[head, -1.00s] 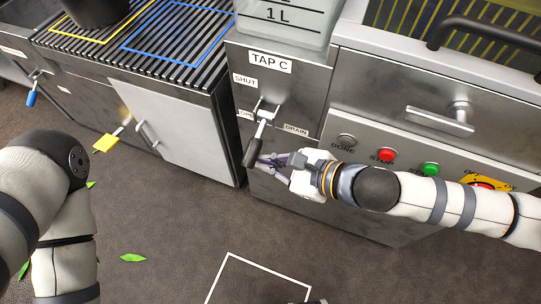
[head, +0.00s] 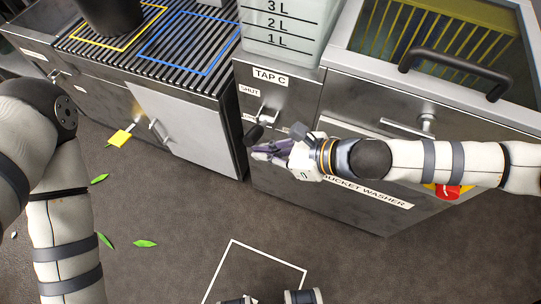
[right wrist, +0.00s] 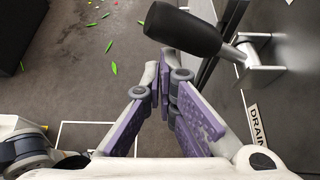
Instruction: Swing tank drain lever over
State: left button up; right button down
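The drain lever has a black handle (head: 254,133) on a metal bracket (head: 267,112), under the TAP C label (head: 270,77) on the grey front. The handle sticks out toward me. My right gripper (head: 258,152) is just below and right of it. In the right wrist view the handle (right wrist: 183,30) lies beyond the fingertips (right wrist: 162,76), with the bracket (right wrist: 258,65) to its right. The purple-padded fingers meet with nothing seen between them. Contact with the handle cannot be told. A DRAIN label (right wrist: 257,125) is at the right. My left gripper is out of view.
A clear measuring tank (head: 285,35) stands above the lever. A bucket washer (head: 365,192) with a black-handled lid (head: 455,72) is on the right. A ribbed rack (head: 135,45) is at the left. The floor in front is open, with scattered leaves.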

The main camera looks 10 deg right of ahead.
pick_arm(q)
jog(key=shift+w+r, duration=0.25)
pick_arm(e)
jog(key=shift+w+r, duration=0.15)
jog(key=shift+r, duration=0.35)
jog(key=v, duration=1.2)
jog(key=s+a+f+n+g+h+p, duration=0.1)
jog(key=s+a+f+n+g, duration=0.15)
jog(key=s, duration=0.45)
jog(key=s+a+f+n+g+p, duration=0.1)
jog(key=s+a+n+g, duration=0.25)
jog(key=s, duration=0.35)
jog(key=s+a+f+n+g+h+p, duration=0.1)
jog(key=s+a+f+n+g, duration=0.1)
jog(key=s+a+n, duration=0.35)
jog(key=s+d+f+n+g+h, duration=0.1)
jog(key=s+d+f+n+h, duration=0.15)
jog(key=s+d, duration=0.45)
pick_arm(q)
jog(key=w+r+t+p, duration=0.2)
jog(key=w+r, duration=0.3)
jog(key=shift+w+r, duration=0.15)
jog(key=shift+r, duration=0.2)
pick_arm(e)
jog(key=s+d+n+h, duration=0.1)
jog(key=d+n+h, duration=0.5)
jog(key=d, duration=0.8)
jog(key=n, duration=0.3)
jog(key=shift+d+f+n+t, duration=0.25)
jog(key=shift+d+n+t, duration=0.15)
